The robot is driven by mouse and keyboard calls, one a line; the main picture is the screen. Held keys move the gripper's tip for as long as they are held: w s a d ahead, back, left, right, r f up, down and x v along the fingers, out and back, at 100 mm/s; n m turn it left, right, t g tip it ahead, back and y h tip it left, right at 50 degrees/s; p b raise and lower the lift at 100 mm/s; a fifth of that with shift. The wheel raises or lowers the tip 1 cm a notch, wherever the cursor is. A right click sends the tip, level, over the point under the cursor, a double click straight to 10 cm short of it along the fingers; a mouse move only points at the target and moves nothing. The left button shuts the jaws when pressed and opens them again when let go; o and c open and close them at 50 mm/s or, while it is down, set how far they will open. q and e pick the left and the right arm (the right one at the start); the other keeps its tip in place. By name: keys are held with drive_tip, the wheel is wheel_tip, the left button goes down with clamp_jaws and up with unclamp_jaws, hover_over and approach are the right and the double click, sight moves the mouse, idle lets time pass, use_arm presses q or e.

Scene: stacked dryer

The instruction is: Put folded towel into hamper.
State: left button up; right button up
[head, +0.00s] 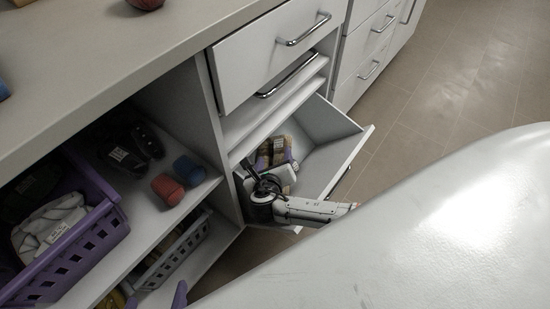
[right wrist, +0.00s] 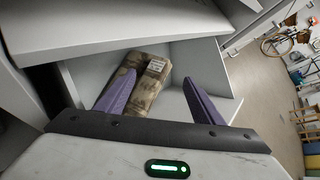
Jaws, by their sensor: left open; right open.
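The folded towel (head: 272,148), brown and tan patterned, lies inside the open tilt-out hamper (head: 345,152) below the drawers. In the right wrist view the towel (right wrist: 150,78) shows a white label and rests against the inside of the hamper (right wrist: 208,62). My right gripper (head: 268,160) reaches into the hamper. Its purple fingers are open, one on each side of the towel; I cannot tell whether they touch it. The purple fingertips of my left gripper (head: 155,299) show at the bottom edge of the head view, open and apart.
A purple basket (head: 85,255) with cloth, dark shoes (head: 130,145) and red and blue rolls (head: 178,180) sit on the left shelf. A grey basket (head: 175,255) stands below. Floor (head: 450,90) is clear at right.

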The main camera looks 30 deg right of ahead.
use_arm(q)
drive_tip(key=shift+p+v, duration=0.4)
drive_tip(key=shift+v, duration=0.45)
use_arm(e)
drive_tip(key=shift+v, duration=1.1)
